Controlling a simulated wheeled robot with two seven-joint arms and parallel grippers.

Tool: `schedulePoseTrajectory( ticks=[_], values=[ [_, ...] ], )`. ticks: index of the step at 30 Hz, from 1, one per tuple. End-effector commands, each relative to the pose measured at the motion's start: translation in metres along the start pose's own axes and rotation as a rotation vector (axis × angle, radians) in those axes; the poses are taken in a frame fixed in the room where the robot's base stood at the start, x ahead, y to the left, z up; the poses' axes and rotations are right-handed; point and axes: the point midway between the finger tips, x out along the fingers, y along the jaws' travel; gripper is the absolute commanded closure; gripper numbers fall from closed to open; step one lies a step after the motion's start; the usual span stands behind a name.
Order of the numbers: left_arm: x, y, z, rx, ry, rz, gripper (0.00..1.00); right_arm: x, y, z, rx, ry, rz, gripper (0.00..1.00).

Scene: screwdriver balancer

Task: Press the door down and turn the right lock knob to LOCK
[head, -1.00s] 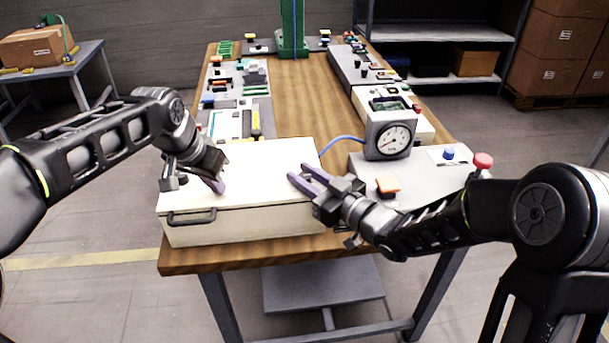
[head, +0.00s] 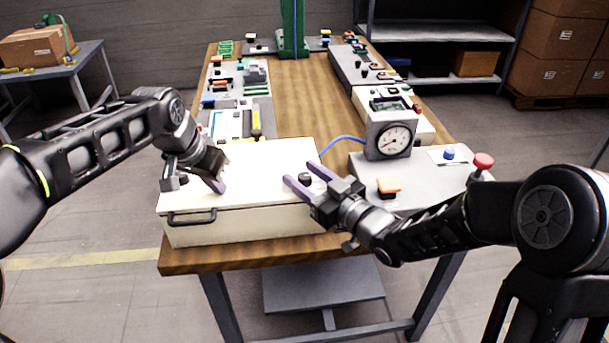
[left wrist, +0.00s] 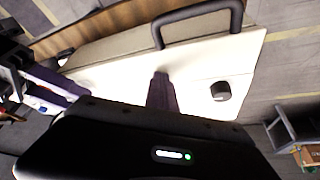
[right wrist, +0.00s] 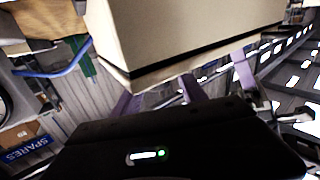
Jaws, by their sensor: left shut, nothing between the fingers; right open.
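The cream box (head: 260,225) stands at the table's front left, with its flat door (head: 265,155) lying on top. A dark seam runs between door and box in the right wrist view. My left gripper (head: 222,187) is shut and empty, its tips at the left part of the door; contact is unclear. A black knob (left wrist: 221,91) shows beside it in the left wrist view. My right gripper (head: 300,173) is open over the door's right end. The right lock knob (head: 305,178) appears between its fingers. Its markings are unreadable, and the right wrist view does not show it.
A grey panel with a pressure gauge (head: 394,140), an orange switch (head: 388,186) and a red button (head: 483,160) stands right of the box. A blue hose (head: 340,141) runs behind the door. The table's middle (head: 305,105) is clear.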

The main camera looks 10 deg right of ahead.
Motion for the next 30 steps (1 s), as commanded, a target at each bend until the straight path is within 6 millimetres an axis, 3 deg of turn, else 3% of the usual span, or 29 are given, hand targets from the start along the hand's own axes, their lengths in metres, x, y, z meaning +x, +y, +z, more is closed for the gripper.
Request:
schedulePoseTrajectory(
  ticks=[5, 15, 30],
  values=[
    [0.006, -0.001, 0.006, -0.002, -0.017, 0.000, 1.00, -0.017, 0.001, 0.001, 0.000, 0.000, 0.004, 0.51],
    [0.006, -0.001, 0.006, -0.002, -0.017, 0.001, 1.00, -0.068, 0.001, 0.000, -0.001, 0.003, 0.002, 0.51],
    [0.003, -0.001, 0.004, -0.002, -0.017, 0.001, 1.00, -0.075, 0.000, -0.003, -0.001, 0.002, 0.000, 0.51]
  ],
)
